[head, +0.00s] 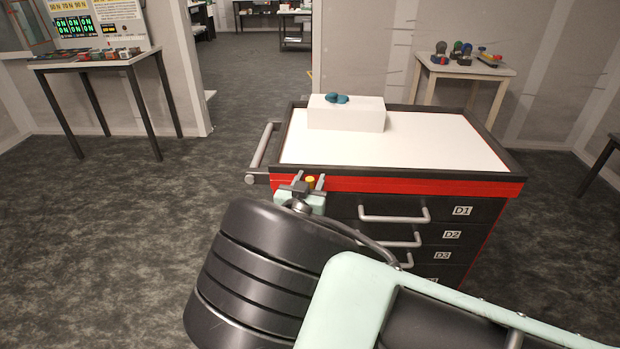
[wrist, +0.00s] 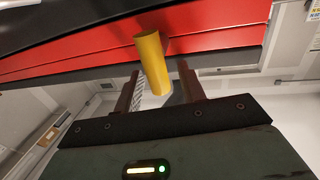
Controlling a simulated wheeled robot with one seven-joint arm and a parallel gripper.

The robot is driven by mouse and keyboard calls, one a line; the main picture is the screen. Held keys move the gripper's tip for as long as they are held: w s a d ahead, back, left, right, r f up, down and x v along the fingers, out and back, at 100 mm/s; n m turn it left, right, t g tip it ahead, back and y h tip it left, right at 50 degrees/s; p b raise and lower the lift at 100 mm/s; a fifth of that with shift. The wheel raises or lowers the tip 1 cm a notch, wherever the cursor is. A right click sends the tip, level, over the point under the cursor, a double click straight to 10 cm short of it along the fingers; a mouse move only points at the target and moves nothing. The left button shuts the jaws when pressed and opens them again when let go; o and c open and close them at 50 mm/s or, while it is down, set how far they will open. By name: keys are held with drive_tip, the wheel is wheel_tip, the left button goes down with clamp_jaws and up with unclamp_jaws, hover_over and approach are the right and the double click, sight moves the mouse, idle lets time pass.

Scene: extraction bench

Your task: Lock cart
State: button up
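The cart (head: 400,185) is black with a red band, a white top and labelled drawers. A small yellow cylindrical knob (head: 311,180) sticks out of the red band near the cart's front left corner. In the wrist view the yellow knob (wrist: 152,62) stands out between the fingers. My gripper (head: 308,184) is at this corner, with one finger on each side of the knob. In the wrist view my gripper (wrist: 155,92) is open, with gaps between the fingers and the knob. My arm hides part of the lower drawers.
A white box (head: 346,115) with teal items stands on the cart top. A grey handle (head: 262,147) sticks out at the cart's left side. Drawer handles (head: 394,214) protrude at the front. A dark table (head: 92,62) stands at left, a light table (head: 465,68) behind. Floor at left is clear.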

clamp_jaws()
